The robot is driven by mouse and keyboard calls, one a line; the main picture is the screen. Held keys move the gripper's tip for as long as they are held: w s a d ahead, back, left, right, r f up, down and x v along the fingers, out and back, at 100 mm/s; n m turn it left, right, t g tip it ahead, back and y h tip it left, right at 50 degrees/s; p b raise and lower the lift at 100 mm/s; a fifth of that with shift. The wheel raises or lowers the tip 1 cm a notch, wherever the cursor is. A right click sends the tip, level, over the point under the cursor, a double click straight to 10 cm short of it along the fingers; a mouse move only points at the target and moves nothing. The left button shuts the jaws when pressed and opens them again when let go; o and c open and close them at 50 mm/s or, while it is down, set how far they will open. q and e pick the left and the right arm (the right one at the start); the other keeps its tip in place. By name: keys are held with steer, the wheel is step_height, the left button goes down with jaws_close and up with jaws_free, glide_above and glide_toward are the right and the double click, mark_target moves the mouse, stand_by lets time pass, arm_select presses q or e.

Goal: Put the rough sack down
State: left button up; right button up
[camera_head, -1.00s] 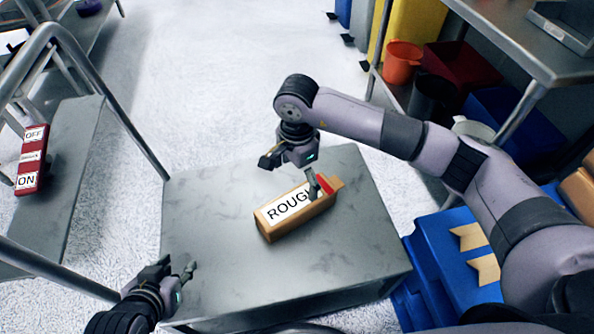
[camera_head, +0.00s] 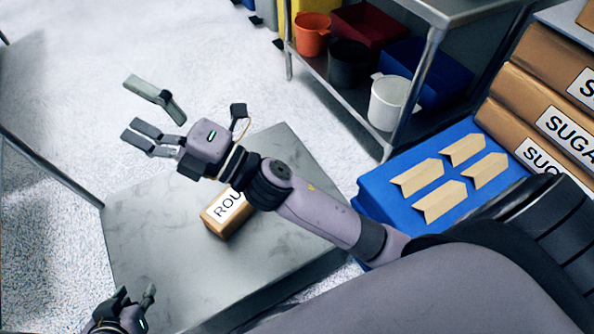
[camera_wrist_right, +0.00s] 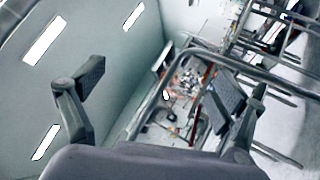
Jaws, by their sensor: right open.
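The rough sack (camera_head: 225,217) is a small tan block with a white label. It lies on the grey metal table (camera_head: 150,240) in the head view, partly hidden behind my right forearm. My right gripper (camera_head: 155,118) is spread open and empty, raised above and to the left of the sack and apart from it. In the right wrist view its two fingers (camera_wrist_right: 160,92) stand wide apart with nothing between them. My left gripper (camera_head: 136,294) is at the table's lower-left corner, fingertips apart and empty, away from the sack.
A blue pallet (camera_head: 385,205) with tan arrow markings lies right of the table. Stacked sugar sacks (camera_head: 530,95) stand at the far right. A shelf (camera_head: 435,12) holds an orange bucket (camera_head: 312,33), a black bucket and a white bucket (camera_head: 388,102). Open floor lies to the left.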

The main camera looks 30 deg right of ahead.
steer(key=d+f+m+g+h, duration=0.1)
steer(key=d+f+m+h, duration=1.35)
steer(key=m, duration=0.35)
steer(key=s+d+f+m+g, duration=0.4)
steer(key=s+f+m+g, duration=0.2)
steer(key=s+f, duration=0.7)
steer(key=shift+d+f+g, duration=0.2)
steer(key=shift+f+g, duration=0.55)
steer(key=shift+g, duration=0.45)
steer(key=shift+h, duration=0.25)
